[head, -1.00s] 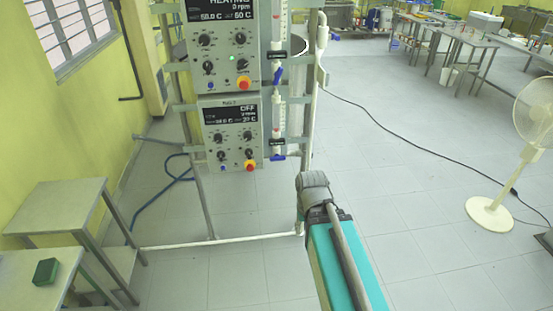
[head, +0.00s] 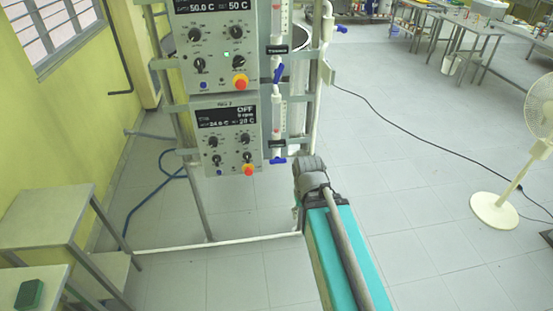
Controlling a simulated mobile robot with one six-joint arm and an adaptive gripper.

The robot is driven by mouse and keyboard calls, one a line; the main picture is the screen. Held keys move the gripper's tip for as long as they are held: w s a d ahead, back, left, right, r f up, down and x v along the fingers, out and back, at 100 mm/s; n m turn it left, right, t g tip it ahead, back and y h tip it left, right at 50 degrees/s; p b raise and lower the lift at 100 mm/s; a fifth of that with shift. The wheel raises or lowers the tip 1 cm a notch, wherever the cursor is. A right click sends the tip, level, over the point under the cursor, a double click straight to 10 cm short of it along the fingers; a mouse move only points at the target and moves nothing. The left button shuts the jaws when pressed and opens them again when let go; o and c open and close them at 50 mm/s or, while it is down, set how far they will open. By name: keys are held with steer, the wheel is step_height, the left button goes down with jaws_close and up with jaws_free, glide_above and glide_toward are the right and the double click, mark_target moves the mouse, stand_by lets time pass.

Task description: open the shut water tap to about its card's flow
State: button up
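Two water taps with blue handles sit on the rack right of the control boxes. The lower tap (head: 277,161) has its handle lying crosswise to its vertical pipe. The upper tap (head: 279,73) has its handle tilted steeply, nearer to the pipe's line. Above each tap is a clear flow meter, a lower one (head: 278,112) and an upper one (head: 282,18). Small dark cards, lower (head: 277,143) and upper (head: 277,50), sit by the taps; their text is too small to read.
An upper control box (head: 216,75) and a lower control box (head: 226,150) showing OFF are on the rack. A fan (head: 495,209) stands right, with a cable on open floor.

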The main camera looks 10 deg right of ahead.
steer(key=shift+w, duration=0.15)
stand_by(0.4)
steer(key=shift+o, duration=0.6)
steer(key=w+a+f+m+t+y+b, duration=0.1)
steer(key=w+a+f+m+t+b, duration=0.2)
steer(key=w+f+b, duration=0.4)
steer(key=w+a+f+m+t+y+b, duration=0.15)
steer(key=w+f+t+b, duration=0.35)
steer(key=w+b, duration=0.5)
steer(key=w+d+f+m+t+h+b, duration=0.1)
steer(key=w+m+t+b, duration=0.4)
steer(key=b, duration=0.5)
steer(key=w+d+f+m+t+h+b, duration=0.1)
steer(key=w+d+f+m+t+b, duration=0.2)
steer(key=w+f+m+t+b, duration=0.2)
steer(key=w+f+m+b, duration=0.1)
steer(key=w+m+b, duration=0.2)
steer(key=w+b, duration=0.2)
steer(key=shift+f+b, duration=0.2)
steer(key=shift+b, duration=0.35)
